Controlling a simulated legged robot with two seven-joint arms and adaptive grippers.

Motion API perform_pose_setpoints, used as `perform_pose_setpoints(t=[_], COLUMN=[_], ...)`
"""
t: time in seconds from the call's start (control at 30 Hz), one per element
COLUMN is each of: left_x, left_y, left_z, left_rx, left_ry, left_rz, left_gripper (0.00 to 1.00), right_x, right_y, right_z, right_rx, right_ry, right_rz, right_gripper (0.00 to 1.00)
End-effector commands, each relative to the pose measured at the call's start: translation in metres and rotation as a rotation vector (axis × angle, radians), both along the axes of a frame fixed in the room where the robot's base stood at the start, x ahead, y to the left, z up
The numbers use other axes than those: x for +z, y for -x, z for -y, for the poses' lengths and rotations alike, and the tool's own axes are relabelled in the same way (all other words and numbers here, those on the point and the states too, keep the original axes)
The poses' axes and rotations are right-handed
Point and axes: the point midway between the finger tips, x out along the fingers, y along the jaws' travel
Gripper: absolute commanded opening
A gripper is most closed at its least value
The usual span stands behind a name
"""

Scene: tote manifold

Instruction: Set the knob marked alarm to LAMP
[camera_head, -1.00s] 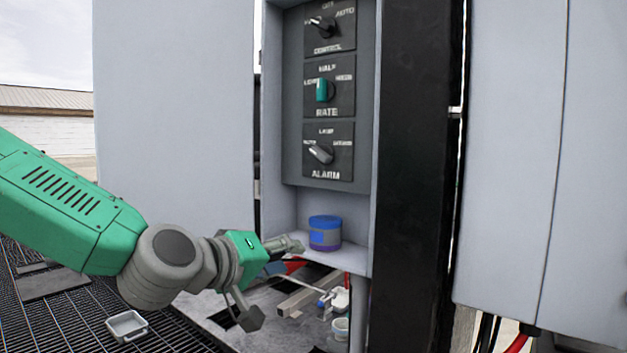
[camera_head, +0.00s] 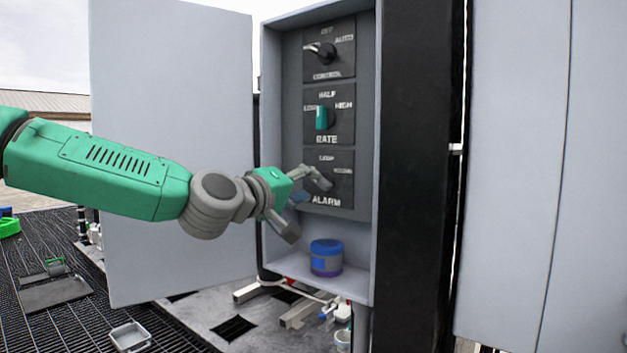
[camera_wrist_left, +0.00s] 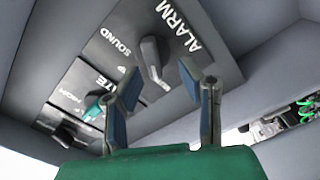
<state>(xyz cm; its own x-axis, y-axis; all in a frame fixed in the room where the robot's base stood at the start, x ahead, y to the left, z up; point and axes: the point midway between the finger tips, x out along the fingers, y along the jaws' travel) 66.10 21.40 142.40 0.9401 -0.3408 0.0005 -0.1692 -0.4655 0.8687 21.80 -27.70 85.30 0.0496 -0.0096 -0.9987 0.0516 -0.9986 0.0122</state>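The alarm panel (camera_head: 345,190) is the lowest of three dark panels in the open grey cabinet. Its ALARM, LAMP and right-hand labels show in the head view; my upper finger covers the knob and left label there. In the left wrist view the grey alarm knob (camera_wrist_left: 153,62) stands out from the panel beyond my fingertips, close to the SOUND label. Its exact setting is hard to read. My left gripper (camera_head: 306,206) is open and empty in front of the panel's lower left; its two blue-padded fingers (camera_wrist_left: 163,78) also show in the wrist view. My right gripper is out of view.
Above are the teal rate knob (camera_head: 324,117) and black control knob (camera_head: 322,51). A blue jar (camera_head: 326,258) stands on the cabinet shelf below. The open door (camera_head: 170,240) is left, a black post (camera_head: 415,180) right. A small grey tray (camera_head: 130,336) lies on the grating.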

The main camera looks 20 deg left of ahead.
Motion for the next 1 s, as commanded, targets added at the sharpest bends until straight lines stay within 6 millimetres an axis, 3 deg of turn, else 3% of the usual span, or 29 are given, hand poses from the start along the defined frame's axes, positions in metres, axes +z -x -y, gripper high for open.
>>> perform_pose_setpoints(t=[0.2,0.5,0.53,0.6,0.63,1.0], left_x=[0.001,0.000,0.000,0.000,0.000,0.001], left_y=[-0.019,-0.021,-0.021,-0.021,-0.021,-0.021], left_z=[0.011,0.008,0.008,0.008,0.008,0.007], left_rx=[0.000,0.000,0.000,0.000,0.000,0.003], left_ry=[-0.003,0.000,0.000,0.000,0.000,-0.025], left_rz=[0.000,0.000,0.000,0.000,0.000,0.011], left_gripper=[0.34,0.34,0.30,0.06,0.00,0.00], right_x=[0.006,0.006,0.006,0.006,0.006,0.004], right_y=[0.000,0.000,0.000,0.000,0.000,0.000], right_z=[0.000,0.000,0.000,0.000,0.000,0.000], right_rx=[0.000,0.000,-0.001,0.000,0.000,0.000], right_ry=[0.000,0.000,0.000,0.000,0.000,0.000], right_rz=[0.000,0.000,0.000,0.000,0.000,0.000], right_gripper=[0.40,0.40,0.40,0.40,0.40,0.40])
